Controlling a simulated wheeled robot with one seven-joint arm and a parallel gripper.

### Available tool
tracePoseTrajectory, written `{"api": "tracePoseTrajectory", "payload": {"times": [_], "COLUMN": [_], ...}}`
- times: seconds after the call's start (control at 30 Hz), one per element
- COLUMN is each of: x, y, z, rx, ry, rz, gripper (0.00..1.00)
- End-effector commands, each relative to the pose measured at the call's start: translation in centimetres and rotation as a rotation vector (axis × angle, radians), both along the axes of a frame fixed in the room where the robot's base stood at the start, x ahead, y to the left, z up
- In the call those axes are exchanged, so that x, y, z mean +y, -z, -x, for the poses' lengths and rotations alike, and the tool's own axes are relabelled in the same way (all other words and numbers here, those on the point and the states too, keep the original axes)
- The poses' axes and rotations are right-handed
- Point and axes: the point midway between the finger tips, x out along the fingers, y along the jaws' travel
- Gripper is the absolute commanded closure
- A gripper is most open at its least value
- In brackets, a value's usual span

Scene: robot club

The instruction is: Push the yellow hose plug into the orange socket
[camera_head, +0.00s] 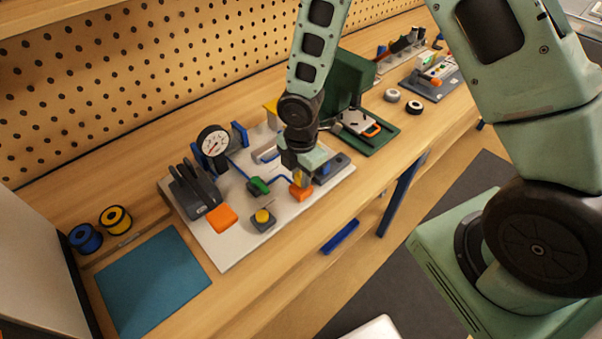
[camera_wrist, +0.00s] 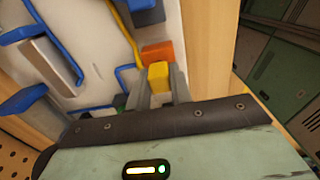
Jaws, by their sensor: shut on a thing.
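The yellow hose plug (camera_wrist: 158,75) is held between the two grey fingers of my gripper (camera_wrist: 162,84) in the wrist view. The orange socket (camera_wrist: 157,52) lies directly beyond the plug's front end. The two look very close or touching; I cannot tell whether the plug is inside the socket. In the head view the orange socket (camera_head: 301,192) sits near the front edge of the light board, with my gripper (camera_head: 301,174) just above and behind it. Only a sliver of yellow plug shows there.
The light board (camera_head: 225,252) also carries a gauge (camera_head: 213,141), a green-handled part (camera_head: 258,186), a yellow button (camera_head: 262,216) and an orange block (camera_head: 221,218). A green stand (camera_head: 345,80) is close on the right. A blue mat (camera_head: 150,285) lies clear at left.

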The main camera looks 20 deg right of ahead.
Motion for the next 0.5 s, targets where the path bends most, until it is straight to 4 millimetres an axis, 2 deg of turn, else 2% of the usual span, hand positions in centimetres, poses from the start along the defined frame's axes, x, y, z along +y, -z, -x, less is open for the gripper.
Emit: {"api": "tracePoseTrajectory", "payload": {"times": [0.5], "x": [0.00], "y": [0.50], "z": [0.01], "rx": [0.000], "ry": [0.001], "rz": [0.000], "gripper": [0.99]}}
